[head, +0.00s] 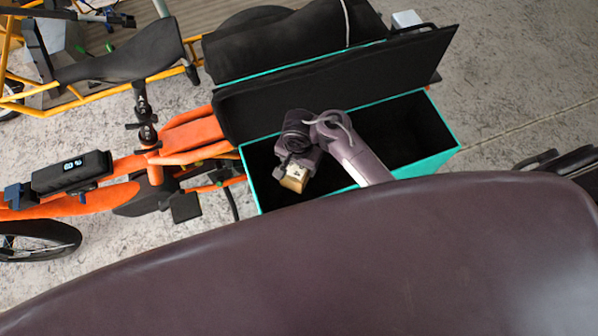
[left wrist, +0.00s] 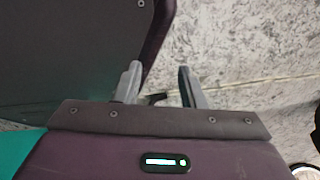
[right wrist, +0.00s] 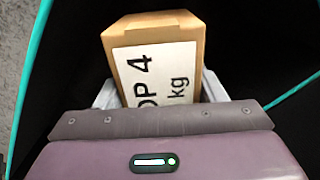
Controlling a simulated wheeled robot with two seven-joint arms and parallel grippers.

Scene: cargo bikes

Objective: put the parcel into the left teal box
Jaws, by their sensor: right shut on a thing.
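The parcel (head: 294,180) is a small tan block with a white label; in the right wrist view (right wrist: 155,65) the print "OP 4 kg" shows. My right gripper (head: 296,165) is shut on it and holds it over the left part of an open, black-lined teal box (head: 432,162). Teal rim also shows on both sides of the parcel in the right wrist view (right wrist: 33,75). I cannot tell how far the parcel is from the box floor. My left gripper (left wrist: 158,85) is open and empty, away from the parcel; the head view does not show it.
A black lid (head: 330,85) stands raised along the box's far side. An orange cargo bike (head: 190,135) is on the left, with a yellow-framed bike (head: 70,85) behind it. The right part of the box looks empty. Bare floor (head: 520,80) lies to the right.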

